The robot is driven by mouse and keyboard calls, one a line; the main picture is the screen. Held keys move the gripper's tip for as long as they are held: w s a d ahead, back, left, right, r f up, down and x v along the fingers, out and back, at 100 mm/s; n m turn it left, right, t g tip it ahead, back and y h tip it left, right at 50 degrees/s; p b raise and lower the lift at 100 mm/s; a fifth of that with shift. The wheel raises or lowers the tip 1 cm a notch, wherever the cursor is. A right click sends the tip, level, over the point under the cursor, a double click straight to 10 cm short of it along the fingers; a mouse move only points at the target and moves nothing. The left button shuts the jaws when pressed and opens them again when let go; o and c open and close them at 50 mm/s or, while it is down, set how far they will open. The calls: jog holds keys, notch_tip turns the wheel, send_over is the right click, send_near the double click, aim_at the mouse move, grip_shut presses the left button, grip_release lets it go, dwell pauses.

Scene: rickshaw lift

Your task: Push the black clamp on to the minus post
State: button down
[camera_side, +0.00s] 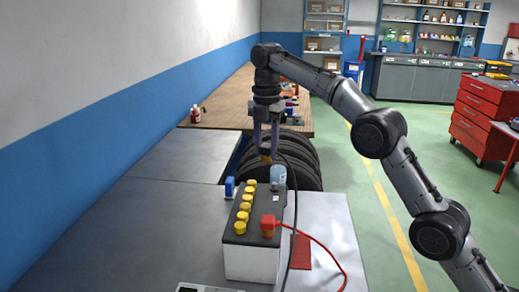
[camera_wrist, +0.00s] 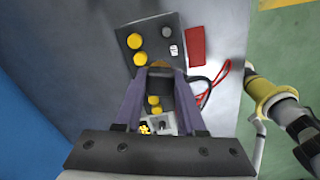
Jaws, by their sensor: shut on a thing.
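My gripper (camera_side: 266,150) is shut on the black clamp (camera_side: 268,151), above the far end of the battery. In the wrist view the clamp (camera_wrist: 158,72) is a dark shape between the fingertips. The battery (camera_side: 252,262) has a white case, a black top and several yellow caps. A red clamp (camera_side: 268,226) sits on its near right corner, with a red cable. I cannot make out the minus post.
A clear jar (camera_side: 278,176) and a blue bottle (camera_side: 229,187) show near the battery's far end. A red flat piece (camera_side: 301,252) lies right of the battery. Tyres (camera_side: 305,160) stand behind. The grey bench (camera_side: 130,235) is clear at left.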

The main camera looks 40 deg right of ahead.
jog(key=shift+m, duration=0.4)
jog(key=d+f, duration=0.1)
jog(key=d, duration=0.1)
jog(key=d+f, duration=0.1)
jog(key=f, duration=0.1)
jog(key=shift+w+d, duration=0.35)
jog(key=shift+w, duration=0.05)
send_over(274, 183)
jog(key=shift+f, duration=2.15)
jog(key=shift+f, duration=1.65)
dwell(1.0)
jog(key=shift+r, duration=0.2)
jog(key=shift+r, duration=0.95)
jog(key=shift+r, duration=0.3)
jog(key=shift+f, duration=0.2)
